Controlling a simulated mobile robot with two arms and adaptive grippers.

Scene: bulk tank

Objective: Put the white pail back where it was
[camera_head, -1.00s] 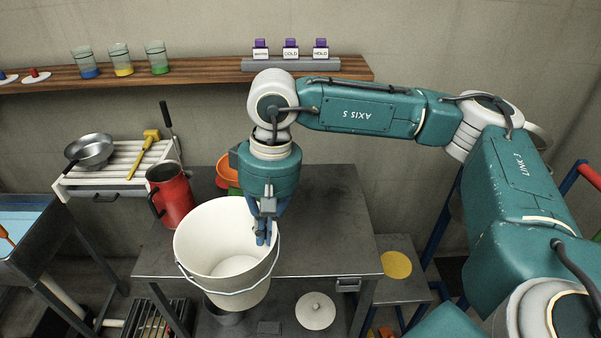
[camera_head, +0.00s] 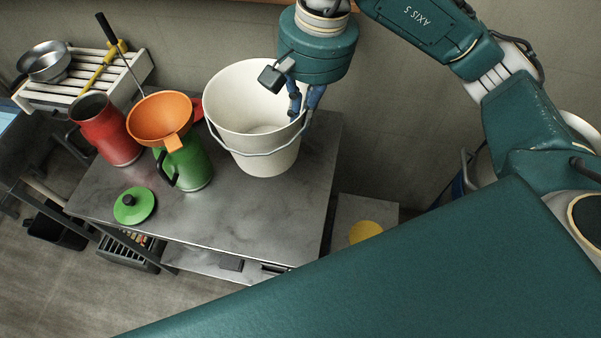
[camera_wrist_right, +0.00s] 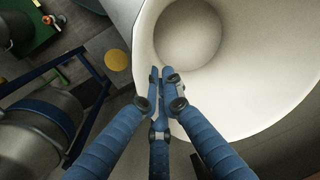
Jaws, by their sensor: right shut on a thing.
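The white pail (camera_head: 258,140) is upright over the back right part of the grey table (camera_head: 225,225), with its wire handle hanging across its front. I cannot tell whether its base touches the table top. My right gripper (camera_head: 303,108) is shut on the pail's right rim, with its blue fingers astride the wall. In the right wrist view the blue fingers (camera_wrist_right: 163,82) close on the edge of the pail (camera_wrist_right: 225,85), whose inside looks empty. My left gripper is not in view.
A green can (camera_head: 187,165) with an orange funnel (camera_head: 160,118) stands left of the pail. A red jug (camera_head: 106,130) is farther left. A green lid (camera_head: 134,205) lies at the table's front left. A rack with a metal bowl (camera_head: 45,62) is at upper left. My teal arm hides the lower right.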

